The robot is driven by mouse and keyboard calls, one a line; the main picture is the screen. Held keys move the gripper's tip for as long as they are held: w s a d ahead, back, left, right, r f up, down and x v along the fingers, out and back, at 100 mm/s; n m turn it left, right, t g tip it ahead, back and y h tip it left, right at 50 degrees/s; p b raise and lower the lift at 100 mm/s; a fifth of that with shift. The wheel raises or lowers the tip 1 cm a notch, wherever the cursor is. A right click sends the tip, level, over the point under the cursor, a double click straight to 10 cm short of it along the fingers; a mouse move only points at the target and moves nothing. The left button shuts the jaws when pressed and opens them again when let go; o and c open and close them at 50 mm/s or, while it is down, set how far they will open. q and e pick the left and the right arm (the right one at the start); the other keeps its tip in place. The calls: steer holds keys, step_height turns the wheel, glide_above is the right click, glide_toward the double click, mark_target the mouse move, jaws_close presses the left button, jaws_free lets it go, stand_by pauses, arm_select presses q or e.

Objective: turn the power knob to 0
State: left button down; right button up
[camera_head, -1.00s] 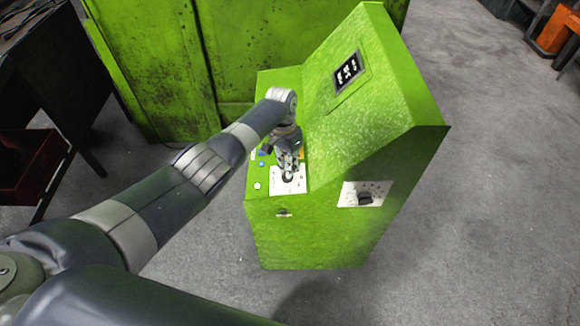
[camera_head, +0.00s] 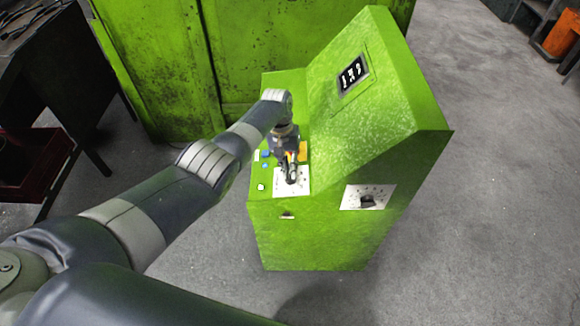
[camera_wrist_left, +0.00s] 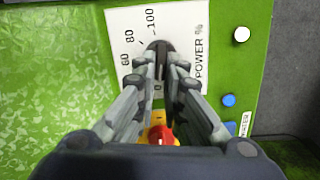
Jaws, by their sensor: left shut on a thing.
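The power knob (camera_wrist_left: 159,46) is small and dark. It stands on a white scale plate (camera_wrist_left: 119,32) marked "POWER %", with 60, 80 and 100 readable and a 0 lower down. My left gripper (camera_wrist_left: 164,60) has its fingers around the knob from above and is shut on it. The fingers hide part of the scale, and the knob's pointer cannot be read. In the head view my left gripper (camera_head: 291,178) reaches down onto the same white plate (camera_head: 280,189) on the green console's (camera_head: 330,220) ledge. My right gripper is not in view.
A red button on yellow (camera_wrist_left: 160,134) lies beneath the fingers. A white button (camera_wrist_left: 241,34) and a blue button (camera_wrist_left: 228,100) sit beside the plate. The console's sloped face carries a dark display (camera_head: 352,75). A second knob (camera_head: 368,201) is on its front plate.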

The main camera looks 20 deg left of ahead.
arm_select(q)
steer(key=shift+w+r, duration=0.1)
steer(key=c, duration=1.7)
jaws_free()
step_height(320, 180, up, 12)
steer(key=a, duration=0.2)
steer(key=shift+w, duration=0.4)
steer(key=shift+f, duration=0.2)
